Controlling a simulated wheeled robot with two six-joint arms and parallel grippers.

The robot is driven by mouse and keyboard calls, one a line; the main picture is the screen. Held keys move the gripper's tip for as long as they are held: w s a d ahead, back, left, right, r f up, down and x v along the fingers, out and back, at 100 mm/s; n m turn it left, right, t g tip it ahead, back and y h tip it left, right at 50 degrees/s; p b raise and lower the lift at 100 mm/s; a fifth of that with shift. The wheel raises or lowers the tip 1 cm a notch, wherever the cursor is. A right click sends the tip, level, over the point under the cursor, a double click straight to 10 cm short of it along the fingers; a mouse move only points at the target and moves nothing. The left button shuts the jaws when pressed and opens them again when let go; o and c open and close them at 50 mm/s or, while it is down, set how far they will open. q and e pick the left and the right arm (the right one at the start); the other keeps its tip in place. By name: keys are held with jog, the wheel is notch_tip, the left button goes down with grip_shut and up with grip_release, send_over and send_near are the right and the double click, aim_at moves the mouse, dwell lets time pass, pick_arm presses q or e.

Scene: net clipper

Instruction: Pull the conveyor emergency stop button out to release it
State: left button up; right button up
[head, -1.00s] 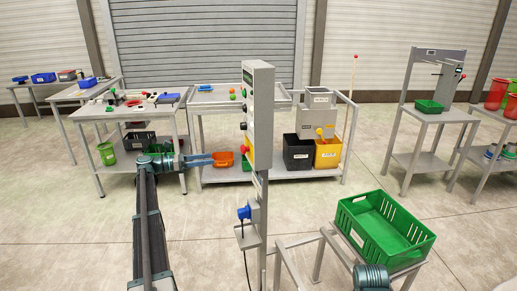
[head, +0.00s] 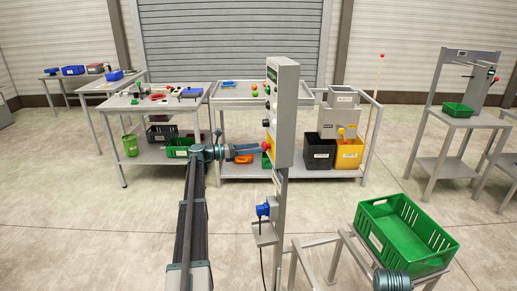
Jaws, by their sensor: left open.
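The grey control box (head: 286,115) stands upright on a post in the middle of the head view, with its buttons along its left-facing side. A red button low on that side (head: 267,147) looks like the emergency stop. My left gripper (head: 260,149) is open and level with this red button. Its fingertips reach close to the button from the left; I cannot tell whether they touch it or are around it. The fingers and the box edge partly hide the button. My right gripper is not in view.
A green crate (head: 377,245) sits on a stand at the lower right. Behind are a workbench (head: 150,108) and a trolley with black (head: 320,155) and yellow bins (head: 349,158). Open floor lies at left.

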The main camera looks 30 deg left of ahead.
pick_arm(q)
jog(key=shift+x, duration=1)
grip_shut()
